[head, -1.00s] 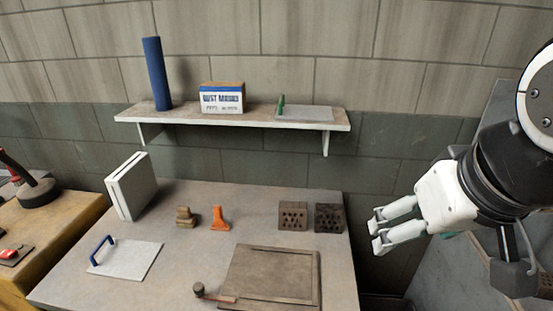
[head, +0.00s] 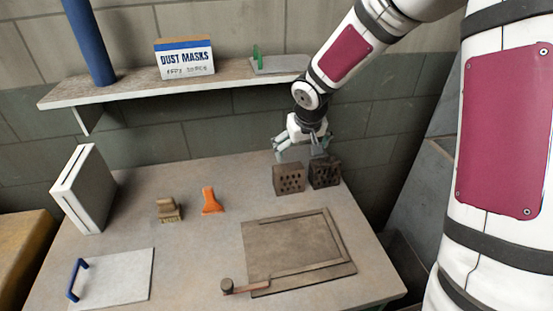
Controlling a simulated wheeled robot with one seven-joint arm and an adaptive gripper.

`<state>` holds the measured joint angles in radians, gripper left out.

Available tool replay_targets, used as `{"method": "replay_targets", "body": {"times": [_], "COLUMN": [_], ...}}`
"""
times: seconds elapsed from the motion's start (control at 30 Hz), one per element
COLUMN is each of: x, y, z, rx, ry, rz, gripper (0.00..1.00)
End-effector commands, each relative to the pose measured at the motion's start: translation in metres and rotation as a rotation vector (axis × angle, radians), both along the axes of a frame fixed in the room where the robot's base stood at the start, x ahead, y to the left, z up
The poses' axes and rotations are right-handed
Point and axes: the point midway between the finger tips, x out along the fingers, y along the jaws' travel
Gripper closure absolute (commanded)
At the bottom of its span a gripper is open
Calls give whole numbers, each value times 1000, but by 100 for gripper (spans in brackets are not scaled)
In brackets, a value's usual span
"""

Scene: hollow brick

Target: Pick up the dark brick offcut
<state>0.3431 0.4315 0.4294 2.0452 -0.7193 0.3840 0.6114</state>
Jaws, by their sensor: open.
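The dark brick offcut (head: 325,173) stands near the back right corner of the table, with several holes in its front face. A browner holed brick piece (head: 289,179) stands just to its left. My gripper (head: 301,156) is open and empty, pointing down at the back of the table, above or just behind the two brick pieces. Whether a finger touches either piece I cannot tell.
The table (head: 205,240) also holds a brown board (head: 290,250), an orange tool (head: 211,201), a tan block (head: 169,210) and a blue-handled float (head: 118,277). A shelf (head: 130,86) with a dust mask box (head: 185,60) runs along the wall close to my arm.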

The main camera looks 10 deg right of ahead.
Motion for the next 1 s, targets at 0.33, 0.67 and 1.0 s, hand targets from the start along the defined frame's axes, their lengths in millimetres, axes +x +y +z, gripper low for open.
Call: {"method": "replay_targets", "body": {"times": [0.33, 0.67, 1.0], "x": [29, 50, 60], "y": [13, 14, 13], "z": [-54, -108, -131], "rx": [84, 83, 82], "ry": [4, 5, 4], "rz": [9, 11, 9], "gripper": [0, 0, 0]}}
